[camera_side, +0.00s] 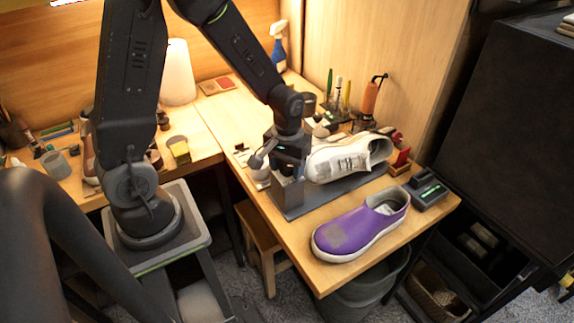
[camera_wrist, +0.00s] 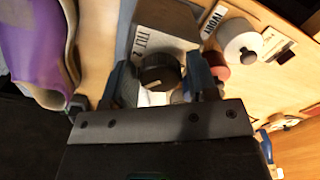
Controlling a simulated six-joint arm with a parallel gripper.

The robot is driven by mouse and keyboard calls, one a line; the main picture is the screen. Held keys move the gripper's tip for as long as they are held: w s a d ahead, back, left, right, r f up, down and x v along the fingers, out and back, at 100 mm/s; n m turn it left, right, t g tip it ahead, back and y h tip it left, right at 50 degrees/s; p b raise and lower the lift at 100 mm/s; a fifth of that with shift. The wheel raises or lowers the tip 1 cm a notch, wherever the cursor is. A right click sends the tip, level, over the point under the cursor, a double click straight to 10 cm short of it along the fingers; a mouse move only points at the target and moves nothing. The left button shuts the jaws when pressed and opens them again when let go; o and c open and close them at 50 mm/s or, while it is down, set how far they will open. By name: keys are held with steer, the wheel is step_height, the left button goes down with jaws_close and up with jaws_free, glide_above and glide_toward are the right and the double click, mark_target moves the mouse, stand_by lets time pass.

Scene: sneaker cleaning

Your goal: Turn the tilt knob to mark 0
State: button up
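The black tilt knob (camera_wrist: 160,70) is on the front of a grey block (camera_wrist: 165,22) with a label that seems to read "TILT 2". A pale line shows on the knob's lower face; I cannot read which mark it points to. My gripper (camera_wrist: 161,76) has one finger on each side of the knob, with a small gap showing on both sides. In the side view my gripper (camera_side: 287,172) is at the grey block (camera_side: 287,196) at the near end of the grey stand (camera_side: 325,198); the knob is hidden there. A white sneaker (camera_side: 345,158) lies on the stand.
A purple shoe (camera_side: 360,228) stands on the table to the right of the stand. A white round-lidded jar (camera_wrist: 238,40), a small red item (camera_wrist: 216,66) and an "IVORY" label (camera_wrist: 214,20) are close to the right finger. A dark device (camera_side: 425,190) is at the right table edge.

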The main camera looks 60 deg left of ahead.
steer(key=c, duration=0.6)
steer(key=n, duration=0.4)
steer(key=shift+n, duration=2)
steer(key=n, duration=0.3)
steer(key=shift+r, duration=0.1)
steer(key=shift+n, duration=0.5)
